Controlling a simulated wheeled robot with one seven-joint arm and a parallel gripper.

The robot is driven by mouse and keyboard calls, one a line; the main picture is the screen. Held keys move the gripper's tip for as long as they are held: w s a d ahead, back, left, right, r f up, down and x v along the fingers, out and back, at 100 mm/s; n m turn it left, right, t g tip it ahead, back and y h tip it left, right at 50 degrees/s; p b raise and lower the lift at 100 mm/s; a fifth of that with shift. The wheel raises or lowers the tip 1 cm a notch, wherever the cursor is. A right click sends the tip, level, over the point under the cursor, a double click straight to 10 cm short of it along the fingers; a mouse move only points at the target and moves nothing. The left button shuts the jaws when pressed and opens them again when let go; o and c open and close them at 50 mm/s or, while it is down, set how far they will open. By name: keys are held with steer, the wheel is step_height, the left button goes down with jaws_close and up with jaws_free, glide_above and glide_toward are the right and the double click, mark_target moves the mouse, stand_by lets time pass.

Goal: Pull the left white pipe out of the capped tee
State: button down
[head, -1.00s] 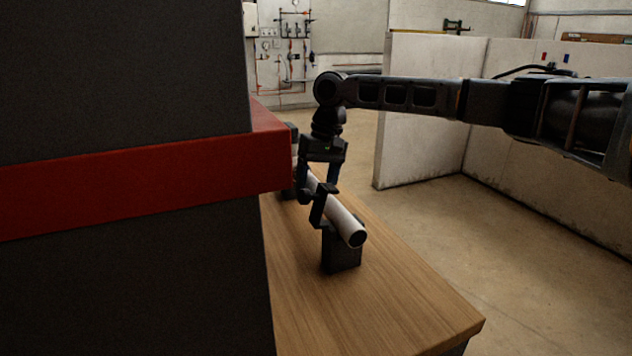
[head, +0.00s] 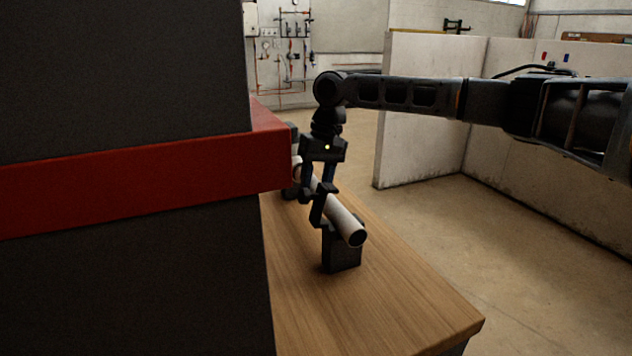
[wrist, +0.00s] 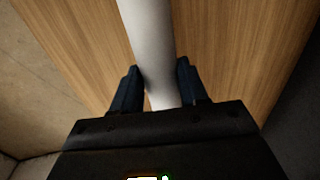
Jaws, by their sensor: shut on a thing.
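The white pipe (head: 344,222) lies level in the head view, its near open end resting on a dark block (head: 342,252) on the wooden bench. My gripper (head: 319,196) is on the pipe from above, shut on it between its two fingers. In the wrist view the pipe (wrist: 149,40) runs between the fingers of my gripper (wrist: 157,88). A white fitting (head: 297,168), perhaps the tee, shows partly at the pipe's far end near a second dark support (head: 291,190). The red-banded body hides much of that end, so I cannot tell how the pipe sits in it.
A large dark body with a red band (head: 140,185) fills the left side of the head view. The wooden bench top (head: 370,310) is bare in front of the near block. Low pale walls (head: 425,110) stand behind at the right, with open floor before them.

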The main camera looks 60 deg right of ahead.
steer(key=shift+s+a+r+p, duration=0.1)
steer(key=shift+s+a+p, duration=0.4)
steer(key=shift+s, duration=0.15)
steer(key=shift+s+a+p, duration=0.35)
steer(key=shift+s+p, duration=0.1)
steer(key=shift+s, duration=0.15)
steer(key=shift+s+a+f, duration=0.2)
steer(key=shift+s+a, duration=0.1)
steer(key=shift+s, duration=0.1)
steer(key=c, duration=0.6)
jaws_free()
steer(key=shift+r, duration=0.1)
steer(key=shift+s+d+r, duration=0.15)
steer(key=shift+d+r, duration=0.05)
steer(key=shift+r, duration=1.1)
steer(key=shift+s+d+r, duration=0.15)
steer(key=shift+d+r, duration=0.05)
steer(key=shift+r, duration=1.05)
steer(key=shift+s+d+r, duration=0.15)
steer(key=shift+d+r, duration=0.05)
steer(key=shift+r, duration=1.1)
